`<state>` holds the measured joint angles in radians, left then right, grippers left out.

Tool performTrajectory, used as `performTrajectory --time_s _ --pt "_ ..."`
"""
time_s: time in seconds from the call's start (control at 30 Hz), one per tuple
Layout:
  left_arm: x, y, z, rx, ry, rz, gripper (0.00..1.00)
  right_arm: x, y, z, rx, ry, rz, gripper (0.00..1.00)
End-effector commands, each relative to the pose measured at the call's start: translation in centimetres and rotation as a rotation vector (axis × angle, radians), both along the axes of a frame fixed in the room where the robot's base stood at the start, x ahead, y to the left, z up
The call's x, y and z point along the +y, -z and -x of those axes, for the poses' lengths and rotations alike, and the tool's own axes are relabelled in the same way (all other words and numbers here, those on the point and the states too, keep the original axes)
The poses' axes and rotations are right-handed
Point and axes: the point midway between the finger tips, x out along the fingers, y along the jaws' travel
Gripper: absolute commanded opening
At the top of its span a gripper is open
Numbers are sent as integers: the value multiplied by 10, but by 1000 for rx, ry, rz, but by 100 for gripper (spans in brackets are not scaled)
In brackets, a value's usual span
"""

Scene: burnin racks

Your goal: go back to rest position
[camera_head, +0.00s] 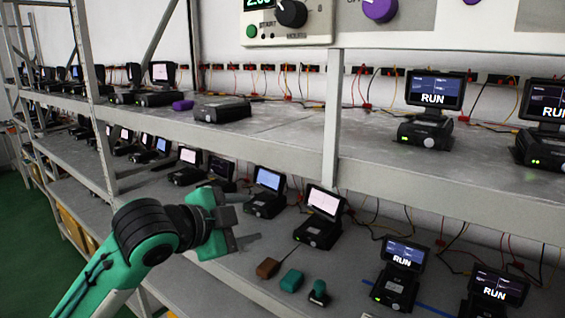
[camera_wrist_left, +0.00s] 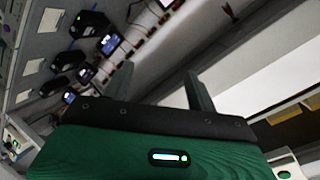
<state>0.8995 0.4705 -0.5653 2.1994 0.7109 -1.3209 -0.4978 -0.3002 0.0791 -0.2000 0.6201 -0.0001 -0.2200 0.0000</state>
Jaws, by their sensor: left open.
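My left arm comes in from the lower left in the head view. Its gripper (camera_head: 250,241) is over the lower shelf (camera_head: 235,285), and its jaws are apart with nothing between them. In the left wrist view the two fingers of the left gripper (camera_wrist_left: 158,88) stand apart and empty. My right gripper is not in view.
Devices with screens line both shelves, such as one with a white screen (camera_head: 322,203) and one reading RUN (camera_head: 401,256). A shelf post (camera_head: 332,115) stands mid-view. Green floor (camera_head: 28,235) is at left.

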Motion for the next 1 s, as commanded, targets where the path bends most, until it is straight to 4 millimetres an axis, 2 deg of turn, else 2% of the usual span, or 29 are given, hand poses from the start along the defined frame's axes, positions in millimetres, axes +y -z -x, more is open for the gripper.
performTrajectory --time_s 0.03,0.27,0.57,0.77,1.0 --pt "1 21 2 44 -18 22 58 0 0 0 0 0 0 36" --pt "13 101 17 216 -133 117 58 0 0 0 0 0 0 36" --pt "39 203 56 451 -331 221 58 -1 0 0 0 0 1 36" --pt "62 268 96 607 -489 271 58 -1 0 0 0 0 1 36" --pt "94 338 161 790 -712 303 58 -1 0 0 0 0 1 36"
